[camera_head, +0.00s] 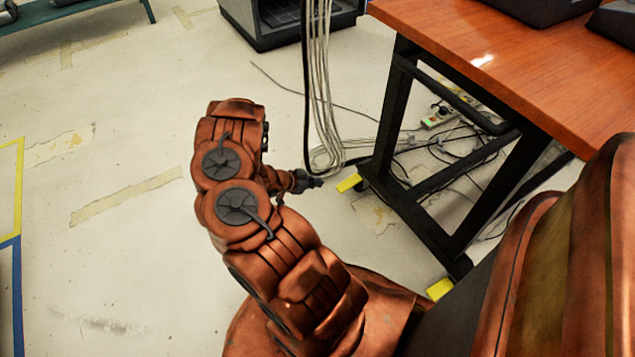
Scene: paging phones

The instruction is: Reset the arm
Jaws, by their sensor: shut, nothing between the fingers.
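My arm (262,215) is bent up over the floor in the middle of the view, copper-coloured with dark round joint caps. My gripper (308,182) shows small and dark at its end, pointing right toward the hanging cables and the table leg. It is shut with nothing in it. Part of the wrist is hidden behind the arm links. No phone can be made out in this view.
A wooden-topped table (540,75) on a black metal frame (385,105) stands at the right. Cables (320,90) hang down left of it and spread over the floor near a power strip (440,117). A dark cabinet (290,22) stands behind. The floor (110,250) at left is clear.

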